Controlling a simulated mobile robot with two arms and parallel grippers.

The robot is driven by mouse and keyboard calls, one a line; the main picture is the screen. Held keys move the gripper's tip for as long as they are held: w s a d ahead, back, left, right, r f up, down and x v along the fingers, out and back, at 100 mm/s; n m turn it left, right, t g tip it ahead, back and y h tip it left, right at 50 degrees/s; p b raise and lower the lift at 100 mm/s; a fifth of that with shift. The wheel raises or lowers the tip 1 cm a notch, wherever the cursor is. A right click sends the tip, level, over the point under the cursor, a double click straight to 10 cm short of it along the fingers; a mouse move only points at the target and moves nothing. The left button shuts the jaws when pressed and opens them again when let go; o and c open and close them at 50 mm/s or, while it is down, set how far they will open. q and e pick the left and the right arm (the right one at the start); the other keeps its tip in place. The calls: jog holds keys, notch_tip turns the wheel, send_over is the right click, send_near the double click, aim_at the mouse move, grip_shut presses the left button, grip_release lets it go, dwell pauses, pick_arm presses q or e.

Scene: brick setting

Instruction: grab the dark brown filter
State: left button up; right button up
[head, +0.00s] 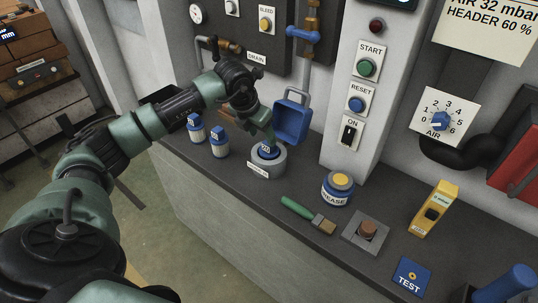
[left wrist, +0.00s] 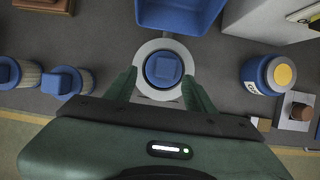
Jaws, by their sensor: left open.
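A filter with a blue cap (head: 267,149) sits in a round grey housing (head: 280,165) on the bench; its body is hidden, so I cannot tell its colour. In the left wrist view this cap (left wrist: 164,69) lies inside the pale housing ring (left wrist: 163,45). My left gripper (left wrist: 163,88) is open, with one green finger on each side of the cap, apparently not closed on it. Two more blue-capped filters, one at left (head: 194,127) and one nearer (head: 219,142), stand upright on the bench with pale greyish pleats. No dark brown pleats show clearly. My right gripper is out of view.
An open blue lid (head: 292,121) stands behind the housing. To the right are a grease tin (head: 337,188), a green-handled brush (head: 308,215), a brown button on a plate (head: 367,233), a yellow device (head: 433,209) and a blue TEST block (head: 411,275).

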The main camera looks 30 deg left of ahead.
aim_at(266, 152)
pick_arm(q)
jog(key=x, duration=0.1)
jog(key=p+x, duration=0.1)
jog(key=x, duration=0.1)
jog(key=p+x, duration=0.1)
jog(key=shift+w+d+f, duration=0.1)
jog(key=shift+w+d, duration=0.3)
jog(key=shift+w+f, duration=0.15)
jog(key=shift+f, duration=0.2)
grip_shut()
jog(key=shift+r, duration=0.1)
dwell(0.6)
